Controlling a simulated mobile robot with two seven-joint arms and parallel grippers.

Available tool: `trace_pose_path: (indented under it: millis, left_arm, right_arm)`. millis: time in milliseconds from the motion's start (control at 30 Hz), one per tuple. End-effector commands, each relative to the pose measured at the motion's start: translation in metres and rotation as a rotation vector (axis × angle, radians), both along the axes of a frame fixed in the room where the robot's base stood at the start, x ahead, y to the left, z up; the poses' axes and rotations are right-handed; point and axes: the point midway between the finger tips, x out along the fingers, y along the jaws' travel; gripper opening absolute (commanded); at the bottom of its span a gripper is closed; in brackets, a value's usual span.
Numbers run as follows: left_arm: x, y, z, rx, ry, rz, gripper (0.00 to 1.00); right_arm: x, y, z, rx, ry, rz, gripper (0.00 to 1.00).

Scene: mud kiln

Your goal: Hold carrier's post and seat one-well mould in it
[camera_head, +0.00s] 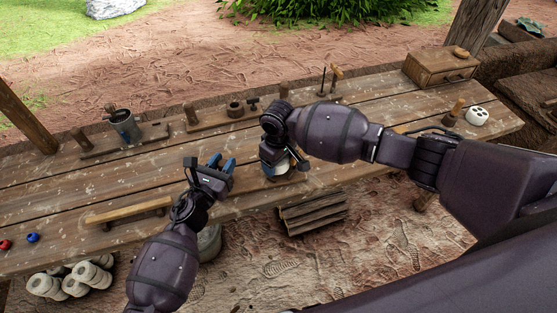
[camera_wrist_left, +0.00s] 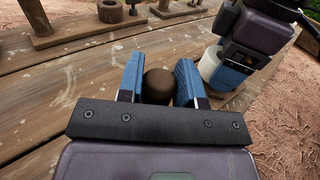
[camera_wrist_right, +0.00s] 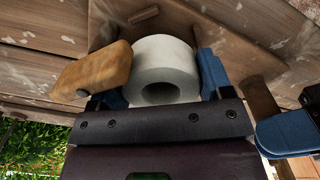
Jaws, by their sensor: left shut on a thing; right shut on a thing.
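The post also shows in the right wrist view (camera_wrist_right: 261,100), upright beside the mould. My right gripper (camera_head: 278,163) is shut on the white one-well mould (camera_wrist_right: 165,62), whose dark well faces that wrist camera. The mould shows just right of the post in the left wrist view (camera_wrist_left: 209,63). The carrier's wooden board (camera_head: 292,187) lies below the right gripper. Whether the mould rests in it is hidden.
A wooden piece (camera_wrist_right: 95,70) with a rounded end is close beside the right gripper. A wooden bar (camera_head: 128,210) lies left.

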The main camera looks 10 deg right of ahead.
Motion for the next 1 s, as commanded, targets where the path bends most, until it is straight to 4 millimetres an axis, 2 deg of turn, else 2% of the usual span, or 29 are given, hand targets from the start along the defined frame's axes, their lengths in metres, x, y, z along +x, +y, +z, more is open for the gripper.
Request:
trace_pose_path:
  millis: [33,767,800,933,1000]
  left_arm:
    - [-0.0011,0.0023,-0.0052,0.005,0.009,0.004,0.03]
    - [-0.0015,0.0013,-0.0053,0.004,0.009,0.002,0.03]
    - [-0.0015,0.0013,-0.0053,0.004,0.009,0.002,0.03]
    - [-0.0017,0.0011,-0.0054,0.004,0.009,0.002,0.03]
    - [-0.0017,0.001,-0.0054,0.004,0.009,0.002,0.03]
  right_arm:
    - [0.0002,0.0,-0.0001,0.001,-0.001,0.0,0.43]
    - [0.0003,-0.0001,-0.0075,0.0,0.0,-0.001,0.43]
    - [0.0004,-0.0001,-0.0074,0.0,0.0,-0.001,0.77]
    - [0.0003,-0.0001,-0.0074,0.0,0.0,0.0,0.97]
    - [0.0003,-0.0001,-0.0074,0.0,0.0,0.0,1.0]
